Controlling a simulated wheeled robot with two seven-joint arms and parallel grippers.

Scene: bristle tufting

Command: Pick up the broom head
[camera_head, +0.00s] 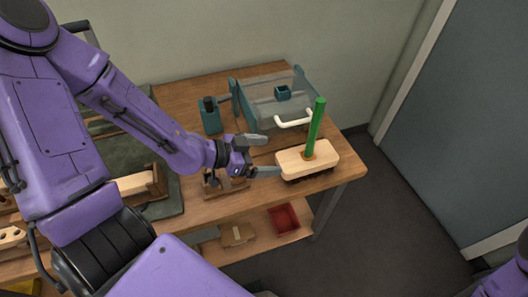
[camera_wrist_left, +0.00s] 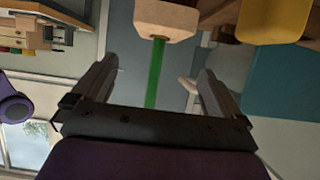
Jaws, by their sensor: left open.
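The broom head (camera_head: 298,161) is a pale wooden block with dark bristles underneath, at the right end of the wooden table. A green rod (camera_head: 316,125) stands up from its top, tilted slightly right. My left gripper (camera_head: 266,155) is open, just left of the block in the head view, with its fingers pointing at it. In the left wrist view, the wooden block (camera_wrist_left: 165,17) is beyond the open fingers of the left gripper (camera_wrist_left: 160,66), and the green rod (camera_wrist_left: 154,75) shows between them. Nothing appears gripped. Whether a finger touches the block cannot be told. My right gripper is out of view.
A teal-framed clear guard (camera_head: 270,98) with a white handle (camera_head: 294,122) stands behind the broom head. A teal holder (camera_head: 211,118) and a small wooden stand (camera_head: 226,186) are near my left wrist. A red bin (camera_head: 284,219) sits on the lower shelf. Floor is clear at right.

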